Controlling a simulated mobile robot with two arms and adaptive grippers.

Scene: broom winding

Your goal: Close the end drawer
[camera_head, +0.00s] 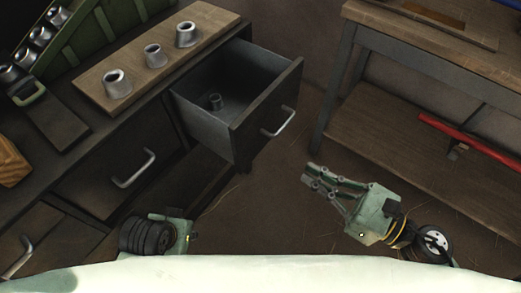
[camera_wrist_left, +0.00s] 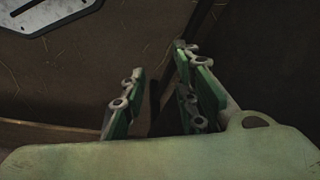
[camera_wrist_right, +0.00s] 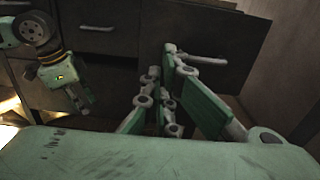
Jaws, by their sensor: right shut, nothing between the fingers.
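The end drawer (camera_head: 267,112) stands pulled out of the dark workbench at its right end, with a small metal ring (camera_head: 215,101) inside. Its front carries a metal handle (camera_head: 279,124). My right gripper (camera_head: 310,174) is shut and empty, to the right of and below the drawer front, apart from it. In the right wrist view, a drawer front (camera_wrist_right: 235,38) with a handle lies beyond its fingers. My left arm shows at the bottom of the head view, its fingers hidden there. In the left wrist view my left gripper (camera_wrist_left: 160,62) is open and empty above the floor.
A second drawer (camera_head: 112,178) in the workbench is shut. A wooden board (camera_head: 135,62) with three metal rings lies on top. A wooden table (camera_head: 400,110) with a lower shelf and a red bar (camera_head: 465,135) stands at the right. Floor lies bare between the furniture.

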